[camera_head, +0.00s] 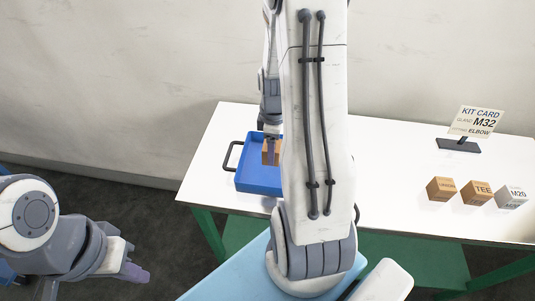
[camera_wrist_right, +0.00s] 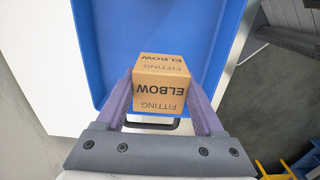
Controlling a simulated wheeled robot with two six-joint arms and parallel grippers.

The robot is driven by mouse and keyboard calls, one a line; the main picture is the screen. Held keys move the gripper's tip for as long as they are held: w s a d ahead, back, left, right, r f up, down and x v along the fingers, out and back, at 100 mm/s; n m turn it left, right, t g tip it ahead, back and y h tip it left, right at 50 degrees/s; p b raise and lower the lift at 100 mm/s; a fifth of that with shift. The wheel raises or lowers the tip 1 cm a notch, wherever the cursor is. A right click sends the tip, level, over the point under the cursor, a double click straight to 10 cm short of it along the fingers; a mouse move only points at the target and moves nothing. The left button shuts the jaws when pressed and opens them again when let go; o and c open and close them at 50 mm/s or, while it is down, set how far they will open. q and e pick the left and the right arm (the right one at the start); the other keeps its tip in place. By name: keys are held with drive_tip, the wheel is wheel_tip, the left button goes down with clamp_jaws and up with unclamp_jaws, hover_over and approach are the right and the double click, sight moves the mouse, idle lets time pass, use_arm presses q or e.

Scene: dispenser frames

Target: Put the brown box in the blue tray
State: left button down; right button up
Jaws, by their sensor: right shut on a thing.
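The brown box (camera_wrist_right: 160,85), labelled FITTING ELBOW, is held between the two fingers of my right gripper (camera_wrist_right: 163,104). In the head view the box (camera_head: 270,155) is small and partly hidden by my right arm. The blue tray (camera_head: 256,184) is at the left end of the white table; its right part is hidden by my arm. It fills much of the right wrist view (camera_wrist_right: 88,55), behind the box. The box is over the tray; I cannot tell whether it touches the floor of it. My left gripper (camera_head: 137,273) is at the lower left, away from the table; its opening is unclear.
On the white table (camera_head: 400,180) two brown boxes, one marked TEE (camera_head: 476,191) and one with small print (camera_head: 441,189), stand beside a white M20 box (camera_head: 512,197). A kit card (camera_head: 475,122) reading M32 ELBOW stands behind them. The tray has a dark handle (camera_head: 230,156).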

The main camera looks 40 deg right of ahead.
drive_tip(key=shift+w+a+f, duration=0.25)
drive_tip(key=shift+w+f, duration=0.35)
drive_tip(key=shift+w, duration=0.35)
drive_tip(key=shift+w+f, duration=0.1)
drive_tip(key=shift+f, duration=0.1)
wheel_tip(320, 180, down, 3)
drive_tip(key=shift+f+p, duration=0.15)
drive_tip(key=shift+p, duration=0.5)
drive_tip(key=shift+f, duration=0.25)
